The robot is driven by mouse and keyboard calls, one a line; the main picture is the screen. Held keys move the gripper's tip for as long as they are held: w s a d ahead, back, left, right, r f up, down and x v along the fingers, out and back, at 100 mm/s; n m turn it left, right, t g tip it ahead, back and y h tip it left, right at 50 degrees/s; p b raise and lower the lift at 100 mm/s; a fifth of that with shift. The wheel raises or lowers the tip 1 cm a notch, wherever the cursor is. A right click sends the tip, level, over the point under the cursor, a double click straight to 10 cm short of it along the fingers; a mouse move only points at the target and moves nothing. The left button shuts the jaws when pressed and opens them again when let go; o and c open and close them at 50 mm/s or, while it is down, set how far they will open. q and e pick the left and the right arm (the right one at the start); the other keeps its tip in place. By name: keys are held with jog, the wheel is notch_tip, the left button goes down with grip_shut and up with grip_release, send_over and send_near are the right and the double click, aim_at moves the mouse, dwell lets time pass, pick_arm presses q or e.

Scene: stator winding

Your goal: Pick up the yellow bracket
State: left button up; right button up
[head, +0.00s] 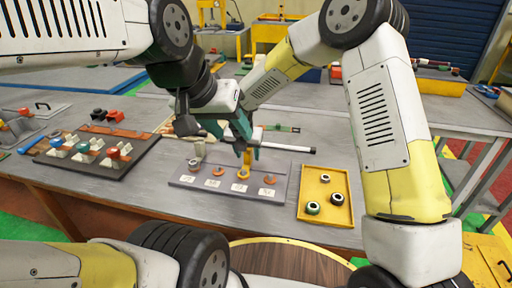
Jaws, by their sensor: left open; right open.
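Small yellow upright pieces show at the grey tray: one yellow piece (199,149) stands behind its leftmost ring, and another yellow piece (247,161) is at the fingertips of my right gripper. I cannot tell for sure which is the yellow bracket. My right gripper (243,152), teal with dark fingers, points down over the tray, open. I cannot tell whether it touches the yellow piece. My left gripper (182,128) hangs higher and further left, open, partly hidden among the arm links.
The grey tray (225,197) holds several rings with white labels. A yellow tray (313,218) with 3 dark round parts lies to its right. A dark board (70,160) with red and white parts is at left. A white-tipped rod (290,149) lies behind.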

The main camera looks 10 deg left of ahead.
jog(key=shift+w+f, duration=0.2)
jog(key=shift+f, duration=0.2)
grip_shut()
jog(key=shift+r, duration=0.2)
